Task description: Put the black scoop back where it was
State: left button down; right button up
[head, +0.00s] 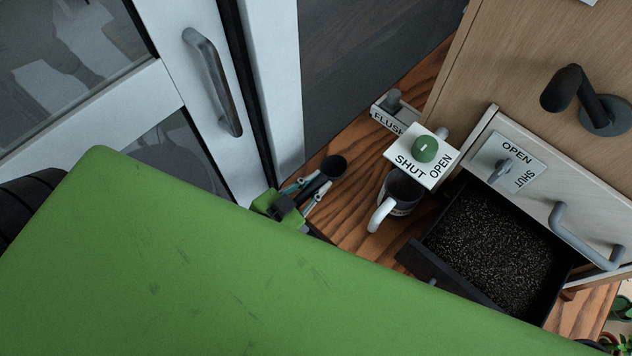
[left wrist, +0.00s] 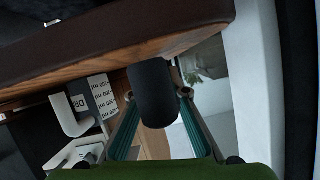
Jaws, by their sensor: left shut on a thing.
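The black scoop (head: 333,167) is in my left gripper (head: 314,187), near the middle of the head view. Its dark round cup end points up and right, over or beside the left edge of the wooden counter (head: 352,205). In the left wrist view the scoop (left wrist: 152,92) is a dark rounded shape between the teal fingers of my left gripper (left wrist: 156,97). The fingers are closed on it. I cannot tell whether the scoop touches the counter. My right gripper is not in view.
An open black drawer (head: 425,262) holds dark granules. A FLUSH box (head: 388,116) is behind. A white-framed door with a handle (head: 213,82) is at left.

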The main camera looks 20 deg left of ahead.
aim_at(299, 202)
pick_arm(q)
jog(key=shift+f, duration=0.6)
jog(key=c, duration=1.9)
grip_release()
jog(key=shift+s, duration=0.15)
jog(key=v, duration=1.1)
jog(key=shift+s+a+r, duration=0.1)
jog(key=shift+s+r, duration=0.15)
jog(key=shift+s, duration=0.05)
